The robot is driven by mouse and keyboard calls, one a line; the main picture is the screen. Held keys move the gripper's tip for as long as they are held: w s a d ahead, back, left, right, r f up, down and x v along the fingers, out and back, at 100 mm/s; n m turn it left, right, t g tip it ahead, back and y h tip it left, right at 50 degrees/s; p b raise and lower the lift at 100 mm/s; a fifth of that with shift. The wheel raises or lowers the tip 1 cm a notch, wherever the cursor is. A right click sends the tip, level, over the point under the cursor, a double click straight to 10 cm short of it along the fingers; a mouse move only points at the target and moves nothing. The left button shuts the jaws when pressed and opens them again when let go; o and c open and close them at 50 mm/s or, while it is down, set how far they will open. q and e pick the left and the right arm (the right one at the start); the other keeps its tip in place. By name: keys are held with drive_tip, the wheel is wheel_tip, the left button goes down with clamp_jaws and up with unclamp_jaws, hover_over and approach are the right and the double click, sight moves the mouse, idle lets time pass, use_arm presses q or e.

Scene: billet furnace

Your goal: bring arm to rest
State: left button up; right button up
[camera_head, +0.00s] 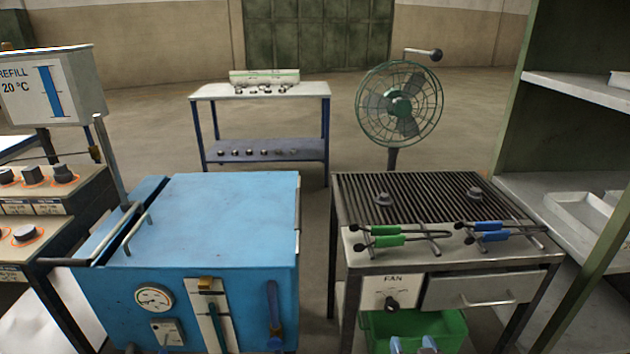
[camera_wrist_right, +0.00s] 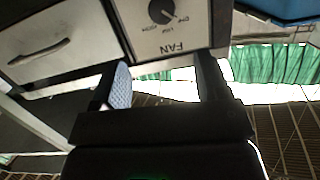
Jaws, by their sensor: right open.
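My right gripper (camera_head: 412,345) shows at the bottom edge of the head view as two light blue fingertips with a gap between them. They stand in front of the green bin (camera_head: 445,328) under the grill bench. In the right wrist view, the right gripper (camera_wrist_right: 165,85) has its two dark fingers apart, one with a blue textured pad. Nothing is seen between them. The upside-down FAN panel (camera_wrist_right: 165,28) and the drawer front (camera_wrist_right: 50,40) lie beyond the fingers. The rest of the right arm is hidden in the head view. My left gripper is in neither view.
A blue furnace (camera_head: 215,220) stands left of the grill bench (camera_head: 435,200), which carries green-handled tongs (camera_head: 385,240) and blue-handled tongs (camera_head: 490,231). A fan (camera_head: 400,103) stands behind. Shelves (camera_head: 560,190) border the right side. A narrow floor gap separates furnace and bench.

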drive_tip(key=s+d+f+g+p, duration=0.1)
drive_tip(key=s+d+g, duration=0.1)
drive_tip(key=s, duration=1)
drive_tip(key=s+d+n+g+h, duration=0.1)
drive_tip(key=s+d, duration=0.3)
drive_tip(key=s, duration=0.9)
drive_tip(key=shift+f+g+p, duration=0.4)
drive_tip(key=shift+g, duration=0.4)
drive_tip(key=shift+s, duration=0.1)
